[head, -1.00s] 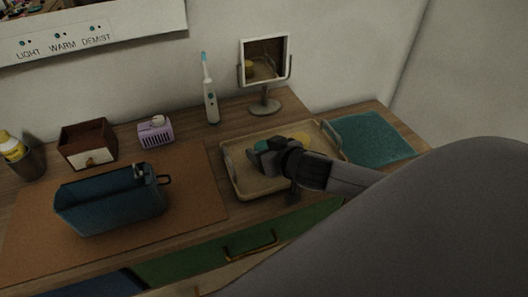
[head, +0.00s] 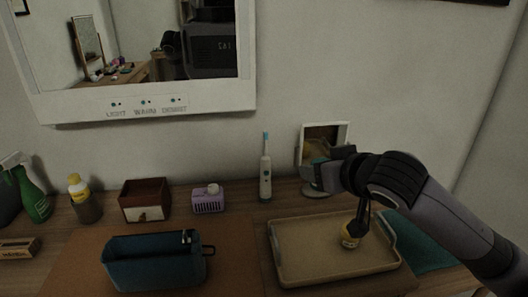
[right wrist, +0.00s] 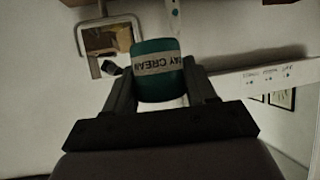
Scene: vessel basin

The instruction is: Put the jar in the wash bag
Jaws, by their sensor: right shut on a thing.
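The jar (right wrist: 155,88) is teal with a pale label reading "AY CREAM". It sits between the two fingers of my right gripper (right wrist: 162,96) in the right wrist view. In the head view my right gripper (head: 322,174) is shut on it, raised in front of the mirror and above the back of the tray; the jar is mostly hidden there by the fingers. The wash bag (head: 155,275) is a dark blue open-topped box shape with a side loop, standing at the front left on a brown mat, well left of the gripper. My left gripper is not in view.
A beige tray (head: 290,268) holds a small yellow container (head: 350,238). Along the wall stand a toothbrush (head: 265,170), a purple basket (head: 208,202), a wooden box (head: 145,203), a cup with a yellow bottle (head: 86,208) and a green spray bottle (head: 36,203). A teal cloth (head: 425,245) lies right.

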